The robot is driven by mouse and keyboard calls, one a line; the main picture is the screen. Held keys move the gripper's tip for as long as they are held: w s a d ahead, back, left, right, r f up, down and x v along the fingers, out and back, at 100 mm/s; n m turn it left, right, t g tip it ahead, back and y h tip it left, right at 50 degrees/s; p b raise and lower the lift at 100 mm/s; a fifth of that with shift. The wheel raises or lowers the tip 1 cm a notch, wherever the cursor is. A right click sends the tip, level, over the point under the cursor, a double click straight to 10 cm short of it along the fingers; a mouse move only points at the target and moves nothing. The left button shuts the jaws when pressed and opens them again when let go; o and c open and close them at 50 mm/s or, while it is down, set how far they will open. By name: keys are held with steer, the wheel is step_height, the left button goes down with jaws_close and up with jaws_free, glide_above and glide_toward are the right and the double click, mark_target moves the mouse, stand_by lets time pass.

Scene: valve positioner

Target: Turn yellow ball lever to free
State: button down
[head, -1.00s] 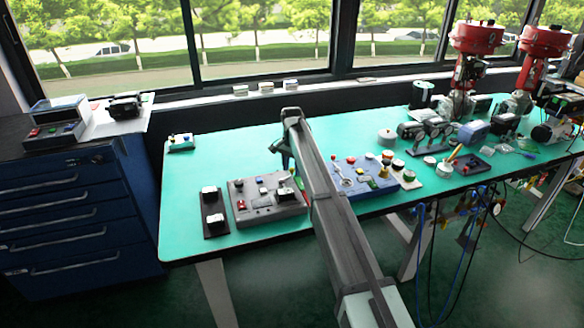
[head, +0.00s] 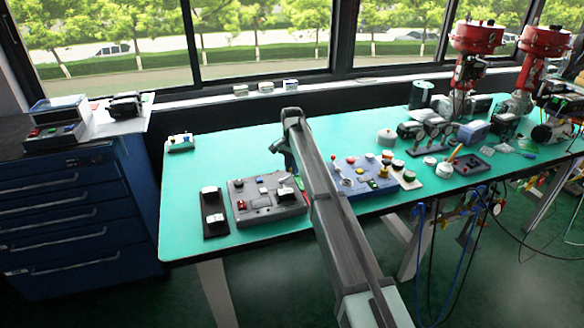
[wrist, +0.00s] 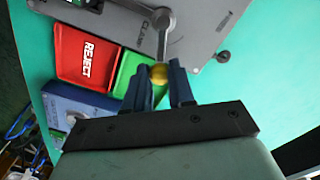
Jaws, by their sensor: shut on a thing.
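The yellow ball (wrist: 158,73) is at the end of a grey metal lever (wrist: 166,42) in the wrist view. The lever runs from its pivot at the top, on a grey panel (wrist: 205,45) marked CLAMP, down toward my gripper. My gripper (wrist: 163,78) is shut on the yellow ball, with a dark blue finger on either side of it. The fingers partly hide the ball. A second label on the panel's right is too blurred to read. In the head view my gripper (head: 284,155) points down behind the arm; the ball is hidden there.
A red REJECT tray (wrist: 85,58) and a green tray (wrist: 126,72) lie beside the lever, close to the left finger. A blue box (wrist: 80,103) is below them. In the head view a grey control box (head: 262,208) stands left of my arm.

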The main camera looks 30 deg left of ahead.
steer(key=shift+a, duration=0.1)
steer(key=n, duration=0.1)
steer(key=a+n, duration=0.1)
steer(key=n, duration=0.1)
steer(key=shift+w, duration=0.25)
steer(key=n, duration=0.2)
steer(key=a+n, duration=0.1)
steer(key=shift+a+n, duration=0.3)
steer(key=shift+n, duration=0.1)
steer(key=n, duration=0.1)
steer(key=a+n, duration=0.1)
steer(key=n, duration=0.1)
steer(key=shift+s+a, duration=0.2)
steer(key=shift+s, duration=0.05)
steer(key=shift+s+a+n, duration=0.25)
steer(key=shift+a+n, duration=0.05)
steer(key=shift+n, duration=0.7)
steer(key=shift+s+a+n, duration=0.2)
steer(key=shift+a+n, duration=0.1)
steer(key=shift+n, duration=0.7)
steer(key=c, duration=1)
jaws_free()
steer(key=shift+o, duration=0.2)
